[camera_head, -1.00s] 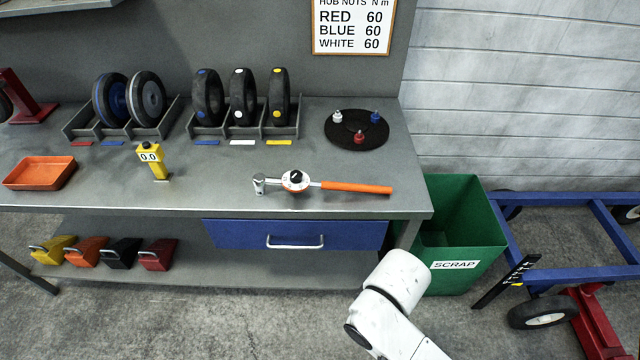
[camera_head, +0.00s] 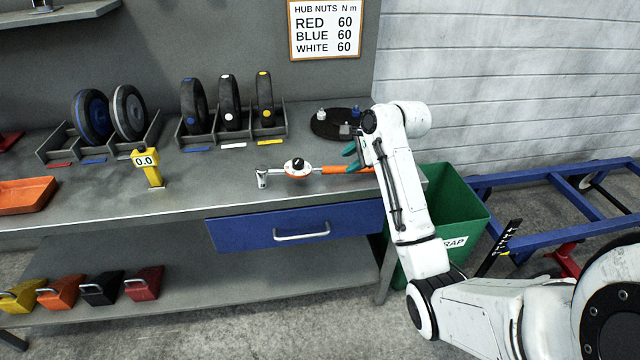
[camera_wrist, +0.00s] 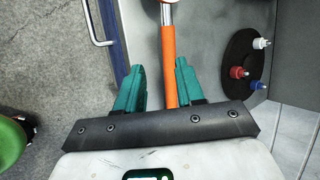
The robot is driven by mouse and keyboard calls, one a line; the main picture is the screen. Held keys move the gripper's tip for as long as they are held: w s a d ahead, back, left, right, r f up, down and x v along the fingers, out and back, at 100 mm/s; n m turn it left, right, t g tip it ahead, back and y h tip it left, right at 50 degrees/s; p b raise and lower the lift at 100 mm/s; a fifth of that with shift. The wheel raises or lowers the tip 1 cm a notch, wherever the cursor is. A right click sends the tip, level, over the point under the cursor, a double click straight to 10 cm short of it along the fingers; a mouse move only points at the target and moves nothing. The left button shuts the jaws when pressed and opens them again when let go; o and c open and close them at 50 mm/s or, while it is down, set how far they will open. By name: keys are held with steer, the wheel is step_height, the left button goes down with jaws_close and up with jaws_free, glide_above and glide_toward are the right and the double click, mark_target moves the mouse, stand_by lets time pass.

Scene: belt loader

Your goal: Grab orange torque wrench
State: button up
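The orange torque wrench (camera_head: 337,170) lies on the grey workbench top, its silver head to the left and its orange handle to the right. Its handle (camera_wrist: 169,62) also shows in the wrist view, running between the two teal fingers. My gripper (camera_head: 354,156) is at the handle's right part in the head view, partly hidden by my white arm. The handle's end is hidden behind the gripper body.
A black round mat (camera_head: 328,124) with hub nuts lies just behind the gripper. A yellow gauge (camera_head: 152,170) stands left of the wrench. Wheels in racks (camera_head: 228,138) line the back. A blue drawer (camera_head: 240,232) is below, a green scrap bin (camera_head: 462,205) at right.

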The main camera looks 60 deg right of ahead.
mark_target(337, 167)
steer(key=shift+m, duration=0.6)
steer(key=x, duration=0.3)
steer(key=d+x, duration=0.1)
steer(key=x, duration=0.2)
steer(key=d+x, duration=0.1)
steer(key=x, duration=0.2)
steer(key=shift+d+f, duration=0.1)
steer(key=shift+f, duration=0.15)
steer(key=shift+c, duration=0.2)
jaws_close()
steer(key=shift+w+r, duration=0.1)
steer(key=shift+r, duration=0.1)
